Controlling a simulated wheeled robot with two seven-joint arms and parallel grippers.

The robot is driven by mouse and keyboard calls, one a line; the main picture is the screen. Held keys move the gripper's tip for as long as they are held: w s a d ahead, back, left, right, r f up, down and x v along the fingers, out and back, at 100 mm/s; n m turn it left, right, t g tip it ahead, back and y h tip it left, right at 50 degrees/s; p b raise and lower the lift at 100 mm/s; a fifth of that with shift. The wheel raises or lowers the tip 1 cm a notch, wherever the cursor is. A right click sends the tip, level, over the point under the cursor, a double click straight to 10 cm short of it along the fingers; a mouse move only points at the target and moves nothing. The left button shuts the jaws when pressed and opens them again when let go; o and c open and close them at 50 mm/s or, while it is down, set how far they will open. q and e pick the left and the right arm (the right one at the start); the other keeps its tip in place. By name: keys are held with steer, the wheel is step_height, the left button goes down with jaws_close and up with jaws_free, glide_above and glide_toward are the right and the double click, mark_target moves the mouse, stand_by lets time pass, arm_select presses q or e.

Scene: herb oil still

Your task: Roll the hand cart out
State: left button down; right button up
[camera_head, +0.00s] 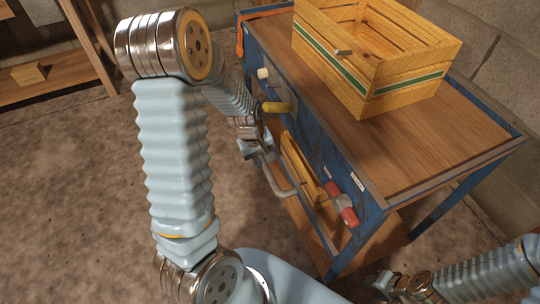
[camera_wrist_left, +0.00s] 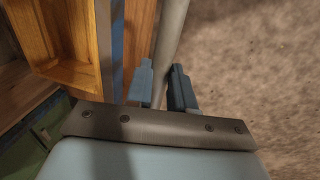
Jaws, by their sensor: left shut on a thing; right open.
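The hand cart has a blue frame (camera_head: 312,133) and a brown wooden top (camera_head: 450,120), and stands right of centre in the head view. A grey bent bar handle (camera_head: 274,181) sticks out from its near left side. My left gripper (camera_head: 258,150) is at the upper end of this bar. In the left wrist view the bar (camera_wrist_left: 170,35) runs between the two fingers of my left gripper (camera_wrist_left: 161,88), which are shut on it. My right gripper (camera_head: 383,284) is open and empty at the lower right, apart from the cart. The cart's wheels are not visible.
A slatted wooden crate (camera_head: 415,83) with a green stripe sits on the cart top. A yellow handle (camera_head: 277,107), a red-ended fitting (camera_head: 342,203) and an orange loop (camera_head: 240,42) are on its side. Stone walls stand behind. Brown floor (camera_head: 70,190) is clear at left; a wooden shelf (camera_head: 60,88) stands beyond.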

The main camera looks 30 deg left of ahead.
arm_select(q)
steer(key=shift+s+a, duration=0.2)
steer(key=shift+s, duration=0.1)
steer(key=c, duration=1)
jaws_free()
steer(key=shift+s, duration=0.1)
steer(key=shift+o, duration=0.2)
steer(key=shift+r, duration=0.1)
step_height(320, 180, up, 13)
steer(key=s+a+p, duration=0.1)
steer(key=s+p, duration=0.1)
steer(key=p, duration=0.1)
steer(key=shift+a+r+p, duration=0.15)
steer(key=shift+a+p, duration=0.1)
steer(key=shift+p, duration=0.05)
